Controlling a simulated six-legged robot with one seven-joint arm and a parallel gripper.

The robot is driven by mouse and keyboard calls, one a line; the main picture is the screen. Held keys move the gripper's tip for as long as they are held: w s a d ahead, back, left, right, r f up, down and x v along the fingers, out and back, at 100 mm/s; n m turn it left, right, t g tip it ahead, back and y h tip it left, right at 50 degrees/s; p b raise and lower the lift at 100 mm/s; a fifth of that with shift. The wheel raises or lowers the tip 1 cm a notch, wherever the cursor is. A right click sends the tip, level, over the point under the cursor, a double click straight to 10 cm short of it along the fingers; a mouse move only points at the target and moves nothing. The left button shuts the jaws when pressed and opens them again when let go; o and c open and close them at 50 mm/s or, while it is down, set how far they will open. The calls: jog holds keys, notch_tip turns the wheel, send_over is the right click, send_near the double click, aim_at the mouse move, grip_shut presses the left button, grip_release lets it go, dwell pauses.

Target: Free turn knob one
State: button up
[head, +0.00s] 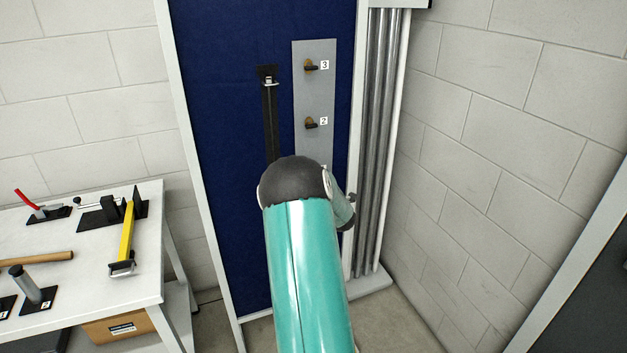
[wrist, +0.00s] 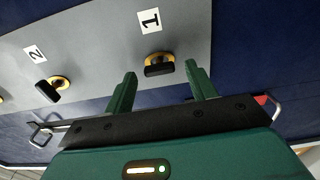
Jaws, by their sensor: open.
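Knob one is a black turn knob (wrist: 159,65) on a brass base, beside the label 1 (wrist: 149,20) on a grey plate (wrist: 100,38). It shows in the wrist view just beyond my gripper (wrist: 160,84), between the lines of its two green fingers. The fingers are apart and nothing is between them; I cannot tell how far the knob is from the tips. In the head view my teal arm hides knob one and my gripper. The grey plate shows there (head: 314,95), upright on a blue panel.
Knob two (head: 311,123) and knob three (head: 311,66) sit above on the same plate. A black strip with a latch (head: 269,110) hangs left of the plate. Grey vertical pipes (head: 378,150) stand to the right. A white table (head: 75,285) with tools stands at the left.

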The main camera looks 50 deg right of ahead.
jog(key=shift+s, duration=0.1)
jog(key=v, duration=1.3)
jog(key=shift+s+a, duration=0.15)
jog(key=shift+s, duration=0.1)
